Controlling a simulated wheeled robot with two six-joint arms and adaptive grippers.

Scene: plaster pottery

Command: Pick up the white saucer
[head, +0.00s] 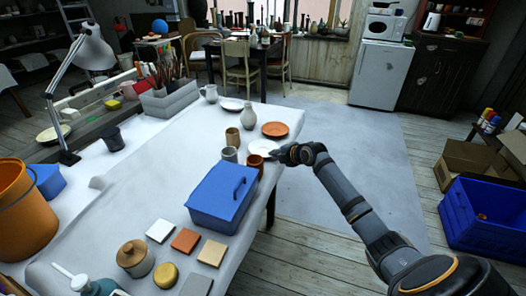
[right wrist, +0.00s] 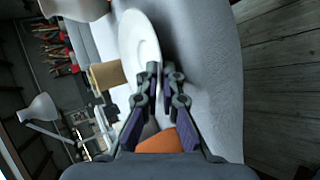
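The white saucer (head: 263,147) is near the right edge of the cloth-covered table, and fills the upper middle of the right wrist view (right wrist: 139,42). My right gripper (head: 278,154) reaches it from the right. In the right wrist view, its fingers (right wrist: 161,72) are close together, one on each side of the saucer's near rim, which sits in the narrow gap. The gripped part of the rim is partly hidden by the fingers. A dark shadow lies beside the saucer on the cloth. My left gripper is in neither view.
A terracotta cup (head: 255,164) and a grey cup (head: 229,154) stand nearby. A tan cup (head: 232,137), an orange plate (head: 275,129) and a pale vase (head: 248,115) stand behind. A blue toolbox (head: 222,198) is in front. Floor is open to the right.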

